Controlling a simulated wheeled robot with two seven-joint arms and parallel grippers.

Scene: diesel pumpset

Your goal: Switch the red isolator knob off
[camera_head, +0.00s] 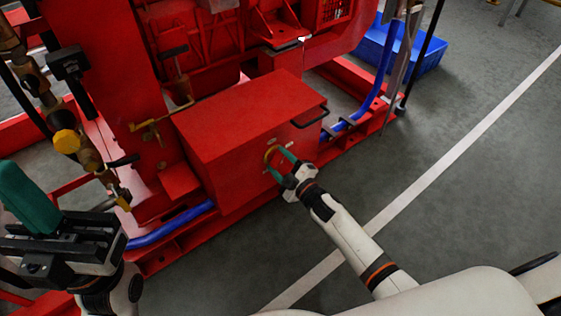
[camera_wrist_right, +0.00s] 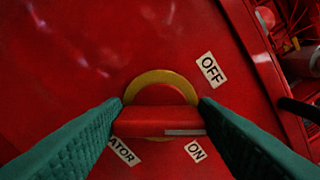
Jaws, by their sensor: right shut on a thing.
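The red isolator knob (camera_wrist_right: 158,122) sits in a yellow ring on a red panel in the right wrist view. Its bar lies level in that picture, with a white mark at its right end. The OFF label (camera_wrist_right: 210,69) is above right of it, and the ON label (camera_wrist_right: 195,150) is below right, nearer the mark. My right gripper (camera_head: 281,166) is shut on the knob, one teal finger at each end of the bar. In the head view the knob is mostly hidden by the fingers. My left gripper (camera_head: 28,198) is at the lower left, away from the knob; its opening is unclear.
The red box (camera_head: 235,125) carrying the knob stands on a red frame. A black handle (camera_head: 311,117) sticks out at its right. Blue hoses (camera_head: 172,230) run along the frame. A blue crate (camera_head: 409,52) stands behind. Grey floor at right is clear.

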